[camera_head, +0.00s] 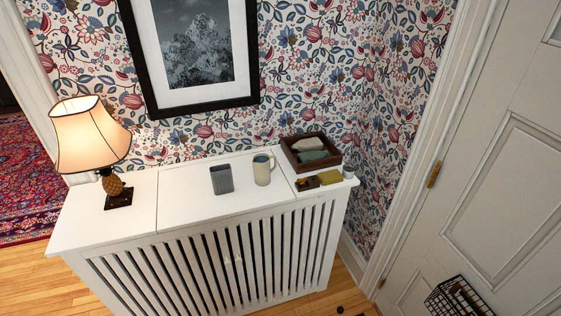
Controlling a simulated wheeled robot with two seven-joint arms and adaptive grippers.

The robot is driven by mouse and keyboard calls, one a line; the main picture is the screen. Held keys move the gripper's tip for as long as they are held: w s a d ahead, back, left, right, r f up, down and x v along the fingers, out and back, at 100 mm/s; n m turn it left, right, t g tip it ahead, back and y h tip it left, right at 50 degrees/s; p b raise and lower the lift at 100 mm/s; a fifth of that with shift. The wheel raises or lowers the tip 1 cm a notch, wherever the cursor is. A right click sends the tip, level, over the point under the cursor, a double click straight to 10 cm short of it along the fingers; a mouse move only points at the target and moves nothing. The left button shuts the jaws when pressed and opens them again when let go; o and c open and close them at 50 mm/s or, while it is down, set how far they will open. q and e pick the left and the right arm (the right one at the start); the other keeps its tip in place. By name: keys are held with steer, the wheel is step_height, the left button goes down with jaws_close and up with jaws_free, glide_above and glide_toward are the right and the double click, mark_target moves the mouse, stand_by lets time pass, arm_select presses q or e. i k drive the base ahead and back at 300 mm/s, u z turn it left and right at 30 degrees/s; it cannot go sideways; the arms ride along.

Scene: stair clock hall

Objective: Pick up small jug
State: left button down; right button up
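A small cream jug (263,171) stands upright on the white slatted cabinet (190,201), right of the middle of its top. Its handle is on the right side and its inside looks blue. A grey cup-like holder (221,180) stands just left of it, apart from it. Neither of my grippers can be made out in the head view, and nothing holds the jug.
A lit lamp (91,136) stands at the cabinet's left end. A dark wooden tray (324,164) with folded cloths, small blocks (330,177) and a small pale cup (348,171) are at the right end. A wire basket (455,298) hangs low at the door (490,190).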

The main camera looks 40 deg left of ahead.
mark_target(266, 168)
steer(key=u, duration=0.05)
steer(key=i, duration=0.45)
steer(key=u, duration=2.4)
